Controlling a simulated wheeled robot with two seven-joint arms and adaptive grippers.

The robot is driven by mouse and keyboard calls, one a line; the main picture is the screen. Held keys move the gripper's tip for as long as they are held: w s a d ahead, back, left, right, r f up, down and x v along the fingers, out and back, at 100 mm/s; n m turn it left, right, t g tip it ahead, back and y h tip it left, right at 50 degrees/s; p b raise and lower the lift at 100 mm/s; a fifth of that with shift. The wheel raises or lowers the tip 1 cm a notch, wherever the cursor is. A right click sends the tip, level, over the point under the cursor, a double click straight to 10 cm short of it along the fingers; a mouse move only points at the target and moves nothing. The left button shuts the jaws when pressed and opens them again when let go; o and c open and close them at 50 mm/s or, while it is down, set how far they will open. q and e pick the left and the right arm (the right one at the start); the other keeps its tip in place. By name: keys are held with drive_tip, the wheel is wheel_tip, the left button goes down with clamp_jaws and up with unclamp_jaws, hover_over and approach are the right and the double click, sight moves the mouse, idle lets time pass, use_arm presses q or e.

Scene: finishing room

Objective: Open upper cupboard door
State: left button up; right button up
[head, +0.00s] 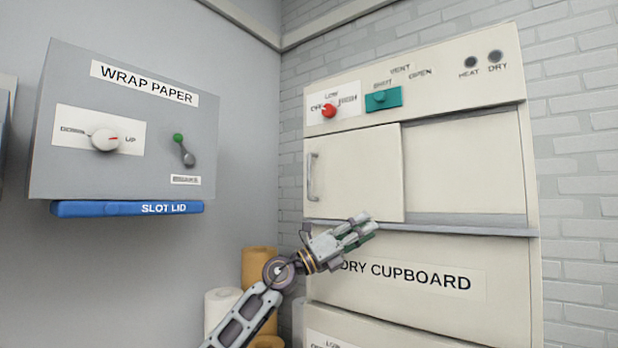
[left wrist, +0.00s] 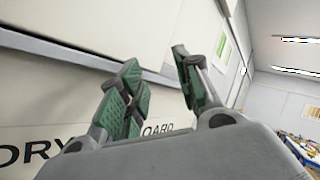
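The upper cupboard door (head: 360,170) is a flat cream panel on the left half of the dry cupboard's upper section. Its grey upright bar handle (head: 313,177) is near its left edge. To its right is a recessed cream surface (head: 465,165); I cannot tell whether this is another panel or the interior. My left gripper (head: 366,231) is below the door, in front of the ledge and the "DRY CUPBOARD" label. Its green-padded fingers are apart with nothing between them, as the left wrist view (left wrist: 160,82) shows. It does not touch the handle. My right gripper is out of view.
A grey ledge (head: 470,229) runs below the door. Above are a red knob (head: 328,111) and a green slider (head: 383,99). A grey wrap paper box (head: 120,140) with a blue slot lid (head: 125,209) hangs at left. Paper rolls (head: 220,303) stand below, behind my left arm.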

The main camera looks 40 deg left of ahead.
use_arm(q)
drive_tip(key=s+a+r+m+y, duration=0.3)
drive_tip(key=a+r+y, duration=0.2)
drive_tip(key=a+r, duration=0.4)
drive_tip(key=n+y, duration=0.2)
drive_tip(key=y, duration=0.5)
approach(308, 175)
drive_tip(key=v, duration=0.3)
drive_tip(key=shift+s+a+f, duration=0.1)
drive_tip(key=shift+a+f, duration=0.05)
drive_tip(key=shift+a, duration=0.2)
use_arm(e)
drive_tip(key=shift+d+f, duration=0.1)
use_arm(q)
drive_tip(key=p+x, duration=0.2)
drive_tip(key=x, duration=0.6)
drive_tip(key=shift+d, duration=0.2)
drive_tip(key=p+x, duration=0.1)
drive_tip(key=x, duration=0.3)
drive_tip(key=shift+r, duration=0.25)
drive_tip(key=shift+p+x, duration=0.3)
drive_tip(key=shift+x, duration=0.6)
drive_tip(key=shift+f, duration=0.1)
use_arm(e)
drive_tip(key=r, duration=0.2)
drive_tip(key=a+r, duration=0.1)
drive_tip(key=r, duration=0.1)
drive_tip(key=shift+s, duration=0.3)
